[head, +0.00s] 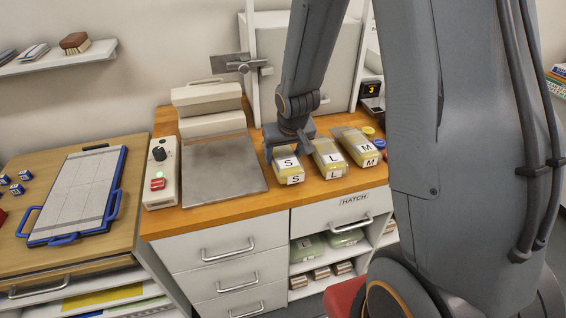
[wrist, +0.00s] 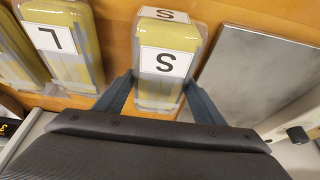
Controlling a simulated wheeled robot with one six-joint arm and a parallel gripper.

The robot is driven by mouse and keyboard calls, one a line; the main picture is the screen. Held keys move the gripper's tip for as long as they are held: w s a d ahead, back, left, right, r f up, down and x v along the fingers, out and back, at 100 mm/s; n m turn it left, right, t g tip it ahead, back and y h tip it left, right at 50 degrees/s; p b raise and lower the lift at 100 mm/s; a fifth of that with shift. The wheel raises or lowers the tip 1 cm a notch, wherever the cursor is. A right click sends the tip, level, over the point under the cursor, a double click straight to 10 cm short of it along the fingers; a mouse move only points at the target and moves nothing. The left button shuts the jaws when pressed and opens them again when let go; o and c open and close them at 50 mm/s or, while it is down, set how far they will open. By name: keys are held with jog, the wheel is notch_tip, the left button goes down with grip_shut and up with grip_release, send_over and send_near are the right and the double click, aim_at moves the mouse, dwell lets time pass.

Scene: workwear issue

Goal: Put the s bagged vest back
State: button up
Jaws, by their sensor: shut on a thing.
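The S bagged vest (head: 289,172) is a yellow vest in a clear bag with white S labels. It is at the wooden counter's front, left of the L and M bags. My gripper (head: 288,146) reaches down over its back end. In the wrist view the S bagged vest (wrist: 168,62) lies between the two fingers of my gripper (wrist: 157,95), which are shut on its sides. I cannot tell whether the bag touches the counter. The L bagged vest (head: 328,157) and the M bagged vest (head: 358,146) lie in a row to its right.
A grey metal plate (head: 222,168) lies left of the S bag, with a sealing machine (head: 208,98) behind it. A control box (head: 161,172) with a red button stands further left. Below the counter are drawers (head: 228,250), a HATCH panel (head: 340,212) and open shelves holding green bags (head: 309,247).

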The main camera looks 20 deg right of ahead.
jog(key=shift+f+b, duration=0.35)
jog(key=shift+f, duration=0.3)
jog(key=shift+f, duration=0.15)
jog(key=o, duration=1.2)
jog(key=shift+r, duration=0.2)
